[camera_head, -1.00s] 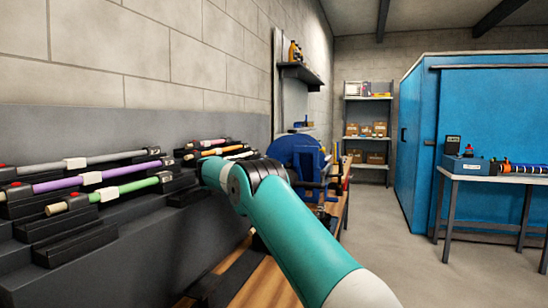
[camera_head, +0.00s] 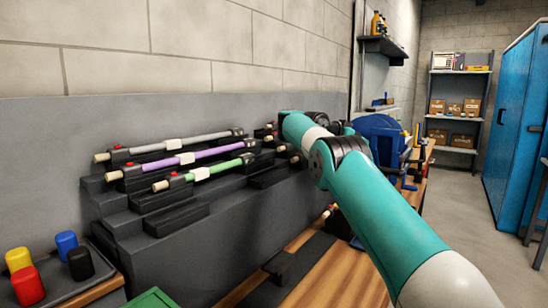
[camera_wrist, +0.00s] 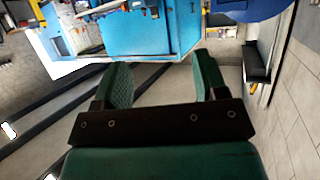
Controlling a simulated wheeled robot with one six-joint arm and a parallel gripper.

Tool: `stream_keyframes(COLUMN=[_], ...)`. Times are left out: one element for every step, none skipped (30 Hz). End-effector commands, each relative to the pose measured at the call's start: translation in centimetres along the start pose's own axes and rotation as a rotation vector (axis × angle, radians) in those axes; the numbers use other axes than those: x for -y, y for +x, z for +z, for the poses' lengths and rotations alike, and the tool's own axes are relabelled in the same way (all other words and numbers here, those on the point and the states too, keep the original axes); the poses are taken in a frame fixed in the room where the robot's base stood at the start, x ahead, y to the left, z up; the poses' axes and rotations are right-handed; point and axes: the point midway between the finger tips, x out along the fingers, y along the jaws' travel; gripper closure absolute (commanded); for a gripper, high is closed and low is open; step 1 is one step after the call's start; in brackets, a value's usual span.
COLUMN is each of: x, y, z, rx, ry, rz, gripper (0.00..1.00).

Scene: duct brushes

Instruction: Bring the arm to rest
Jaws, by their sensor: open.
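In the wrist view, my gripper (camera_wrist: 165,78) has its two green padded fingers apart, with nothing between them. It points into open room, toward the blue cabinet (camera_wrist: 155,38). In the head view, my teal arm stretches from the lower right up and away over the bench (camera_head: 338,275). The far end of the arm and the gripper are hidden there. Stepped black racks at centre left hold several brushes, among them a grey one (camera_head: 205,139), a purple one (camera_head: 215,150) and a green one (camera_head: 222,168).
A blue round machine (camera_head: 378,128) stands on the bench just behind my arm. Red, yellow, blue and black caps (camera_head: 66,243) sit on a tray at lower left, near a green box edge (camera_head: 150,298). Shelves (camera_head: 457,95) stand far back.

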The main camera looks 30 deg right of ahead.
Motion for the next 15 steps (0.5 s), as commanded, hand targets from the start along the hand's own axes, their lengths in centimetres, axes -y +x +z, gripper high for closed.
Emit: stream_keyframes(x=[0.0,0.0,0.0,0.0,0.1,0.3,0.6,1.0,1.8,2.4,3.1,4.0,4.6,5.1,5.5], y=[0.0,0.0,0.0,0.0,-0.1,-0.4,-0.8,-1.4,-2.4,-3.4,-4.5,-6.4,-8.0,-9.7,-12.1], z=[0.0,0.0,0.0,0.0,-0.1,-0.2,-0.3,-0.4,-0.6,-0.7,-0.7,-0.6,-0.4,0.0,0.6], rx=[0.0,0.0,0.0,0.0,0.001,0.004,0.007,0.013,0.023,0.034,0.048,0.068,0.086,0.107,0.134], ry=[0.0,0.0,0.0,0.0,-0.003,-0.012,-0.023,-0.04,-0.072,-0.102,-0.138,-0.195,-0.242,-0.293,-0.361], rz=[0.0,0.0,0.0,-0.001,-0.005,-0.016,-0.031,-0.053,-0.093,-0.132,-0.175,-0.243,-0.3,-0.358,-0.436], gripper=[0.34,0.34,0.34,0.34,0.34,0.34,0.34,0.34,0.34,0.34,0.34,0.34,0.34,0.34,0.34])
